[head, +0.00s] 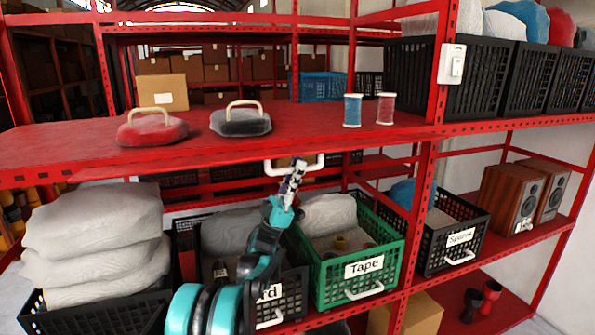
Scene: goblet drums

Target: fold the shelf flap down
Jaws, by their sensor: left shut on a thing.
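The red shelf flap (215,158) shows as a strip along the front edge of the upper red shelf; where it ends and the fixed board begins is hard to tell. A white handle (270,169) sits at this front edge, near the middle of the view. My left gripper (298,168) reaches up from below and is shut on the white handle, its fingers partly covering the bar. My right gripper is not in view.
On the upper shelf stand a red pad (150,130), a grey pad (240,122) and two thread spools (352,111). Below are grey sacks (95,225), a green Tape crate (335,285) and black crates. Two goblet drums (490,296) stand at lower right.

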